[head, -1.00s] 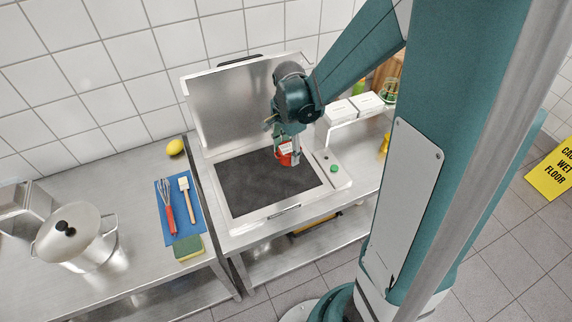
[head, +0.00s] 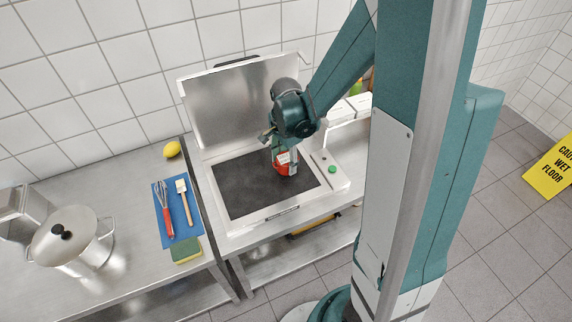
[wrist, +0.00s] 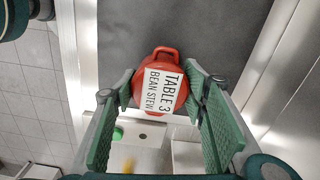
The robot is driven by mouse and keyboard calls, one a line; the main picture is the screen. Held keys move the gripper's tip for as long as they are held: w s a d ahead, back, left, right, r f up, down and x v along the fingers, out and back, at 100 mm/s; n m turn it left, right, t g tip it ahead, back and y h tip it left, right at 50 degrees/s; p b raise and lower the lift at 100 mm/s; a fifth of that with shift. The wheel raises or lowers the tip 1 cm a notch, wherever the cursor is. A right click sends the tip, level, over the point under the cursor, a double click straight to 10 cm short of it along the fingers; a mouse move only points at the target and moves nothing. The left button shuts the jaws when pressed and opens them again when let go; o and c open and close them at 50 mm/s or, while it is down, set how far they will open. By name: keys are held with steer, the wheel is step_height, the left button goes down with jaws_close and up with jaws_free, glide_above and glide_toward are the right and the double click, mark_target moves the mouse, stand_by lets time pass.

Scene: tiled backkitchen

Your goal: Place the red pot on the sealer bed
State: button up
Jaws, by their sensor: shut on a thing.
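The red pot (head: 282,168) has a white label reading "TABLE 3 BEAN STEW", clear in the wrist view (wrist: 141,101). My gripper (head: 284,163) is shut on the pot, with a green finger on each side of it in the wrist view (wrist: 161,95). The sealer bed is the dark flat surface (head: 243,190) of the open machine. The pot is over the right part of this bed. I cannot tell whether its bottom touches the bed.
The sealer's lid (head: 222,100) stands open behind the bed. A green button (head: 332,169) is on the right panel. The left counter holds a steel stockpot (head: 68,240), a blue mat (head: 185,225) with utensils, a sponge (head: 186,250) and a lemon (head: 172,149).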

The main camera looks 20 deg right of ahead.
mark_target(286, 158)
steer(key=shift+f, duration=0.85)
steer(key=shift+f, duration=0.15)
steer(key=o, duration=1)
steer(key=shift+o, duration=0.2)
steer(key=shift+r, duration=0.2)
steer(key=shift+r+p, duration=0.75)
steer(key=shift+r, duration=5.2)
